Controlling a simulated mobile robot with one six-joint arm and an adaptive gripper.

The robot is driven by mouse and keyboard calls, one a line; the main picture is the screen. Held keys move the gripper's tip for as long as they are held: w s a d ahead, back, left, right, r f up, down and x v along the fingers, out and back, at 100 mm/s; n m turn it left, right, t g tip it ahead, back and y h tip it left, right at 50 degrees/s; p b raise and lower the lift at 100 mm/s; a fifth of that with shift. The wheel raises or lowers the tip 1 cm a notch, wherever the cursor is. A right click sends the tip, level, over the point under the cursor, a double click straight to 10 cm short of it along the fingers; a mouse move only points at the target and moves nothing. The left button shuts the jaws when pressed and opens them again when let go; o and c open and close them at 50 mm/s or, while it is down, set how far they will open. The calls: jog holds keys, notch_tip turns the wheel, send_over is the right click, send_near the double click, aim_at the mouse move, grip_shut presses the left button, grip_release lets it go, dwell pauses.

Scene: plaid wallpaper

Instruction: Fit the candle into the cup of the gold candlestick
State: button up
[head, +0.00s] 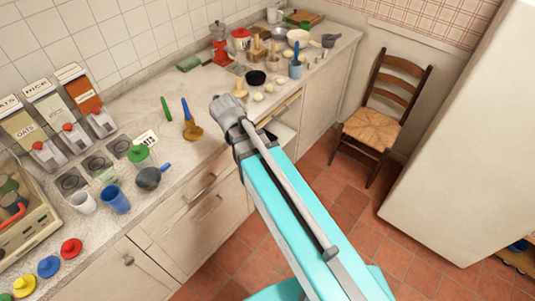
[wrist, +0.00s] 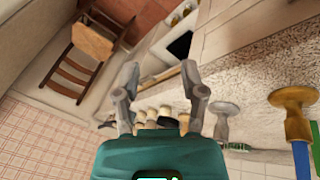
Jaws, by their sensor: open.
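The gold candlestick (head: 193,132) stands on the counter left of my gripper in the head view. It also shows at the right of the wrist view (wrist: 293,98). A blue candle (head: 185,109) rises in line with its top; I cannot tell how well it is seated. A green candle (head: 167,108) stands upright a little to the left, and part of it shows at the wrist view's right edge (wrist: 316,152). My gripper (head: 226,108) is raised in front of the counter edge. In the wrist view its fingers (wrist: 159,80) are apart with nothing between them.
A pale candlestick-like piece (head: 239,88) stands just behind my gripper. A black bowl (head: 256,78) and several kitchen items crowd the counter beyond. A dark pan (head: 150,178) and blue cup (head: 116,200) stand at left. A chair (head: 384,110) stands on the floor at right.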

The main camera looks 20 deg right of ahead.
jog(key=s+d+f+n+g+y, duration=0.1)
jog(key=s+d+n+y, duration=0.1)
jog(key=s, duration=0.4)
jog(key=shift+s+d+n+g+y, duration=0.35)
jog(key=shift+d+y, duration=0.55)
jog(key=shift+d, duration=0.5)
